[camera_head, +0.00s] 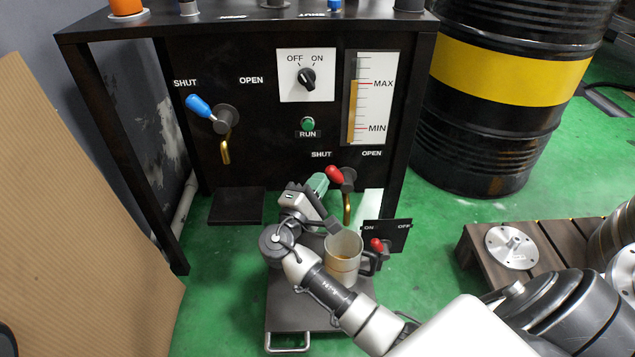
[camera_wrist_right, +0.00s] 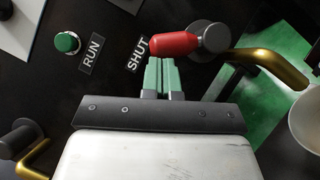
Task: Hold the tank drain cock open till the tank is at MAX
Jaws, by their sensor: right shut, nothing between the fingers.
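A red-handled cock (camera_head: 334,175) with a brass spout sits under the SHUT and OPEN labels, its handle pointing toward SHUT. Its red handle also shows in the right wrist view (camera_wrist_right: 175,44). My right gripper (camera_head: 319,184) has green fingertips, pressed together and empty. In the right wrist view the fingertips (camera_wrist_right: 160,75) are at the handle's side, near its free end; I cannot tell if they touch. The tank gauge (camera_head: 354,110) shows an amber column with its top about at the MAX mark. A metal mug (camera_head: 343,258) holding some amber liquid stands below the spout. My left gripper is not in view.
A blue-handled cock (camera_head: 199,106) points toward SHUT. A selector knob (camera_head: 306,79) and green RUN button (camera_head: 308,124) are on the panel. A small red lever (camera_head: 377,244) stands beside the mug. A black drum (camera_head: 480,110) and a pallet (camera_head: 530,260) are on the right.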

